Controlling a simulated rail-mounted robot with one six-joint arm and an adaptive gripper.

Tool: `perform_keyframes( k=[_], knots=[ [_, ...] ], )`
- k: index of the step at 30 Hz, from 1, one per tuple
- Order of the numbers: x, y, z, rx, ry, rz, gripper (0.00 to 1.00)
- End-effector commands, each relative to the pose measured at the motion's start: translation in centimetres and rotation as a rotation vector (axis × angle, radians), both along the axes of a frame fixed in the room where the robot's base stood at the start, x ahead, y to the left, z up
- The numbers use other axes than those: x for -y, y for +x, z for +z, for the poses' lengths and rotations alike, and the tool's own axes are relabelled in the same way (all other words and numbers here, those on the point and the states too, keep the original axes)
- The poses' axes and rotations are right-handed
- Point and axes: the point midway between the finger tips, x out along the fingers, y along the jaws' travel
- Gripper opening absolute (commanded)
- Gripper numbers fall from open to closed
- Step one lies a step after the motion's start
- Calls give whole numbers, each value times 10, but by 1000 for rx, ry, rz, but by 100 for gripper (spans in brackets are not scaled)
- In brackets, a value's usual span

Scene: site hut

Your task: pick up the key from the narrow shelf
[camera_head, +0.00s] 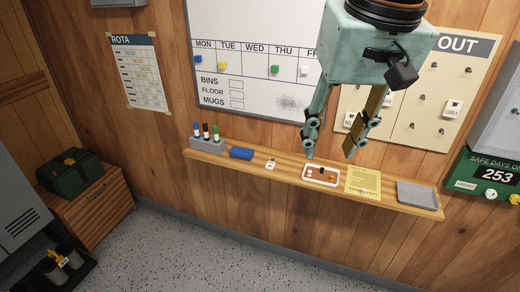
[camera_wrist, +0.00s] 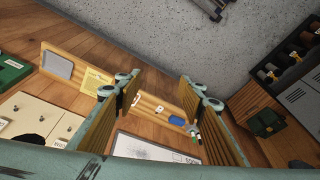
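The narrow wooden shelf (camera_head: 225,160) runs along the wall below the whiteboard. A small white tagged item (camera_head: 270,164), which looks like the key, lies on it just right of the blue eraser. Its metal part is too small to make out. It also shows as a small white spot between the fingers in the wrist view (camera_wrist: 159,110). My gripper (camera_head: 330,152) is open and empty, pointing down, right of the tag in the head view. The wrist view shows its two fingers (camera_wrist: 158,90) wide apart, with nothing between the tips touching them.
On the shelf are a marker holder (camera_head: 207,145), the blue eraser (camera_head: 241,153), a white plate with small dark and orange parts (camera_head: 321,184), a yellow paper (camera_head: 363,181) and a grey tray (camera_head: 418,196). A whiteboard (camera_head: 255,50) and key board (camera_head: 440,85) hang above.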

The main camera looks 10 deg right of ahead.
Motion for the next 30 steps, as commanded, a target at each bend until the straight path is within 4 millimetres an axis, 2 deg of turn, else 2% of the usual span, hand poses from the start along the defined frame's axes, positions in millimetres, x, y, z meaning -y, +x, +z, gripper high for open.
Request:
perform_keyframes(
  k=[13,30],
  knots=[
    [0,89,2,-44,17,-66,36],
    [-1,200,-22,-98,34,-152,36]
  ],
)
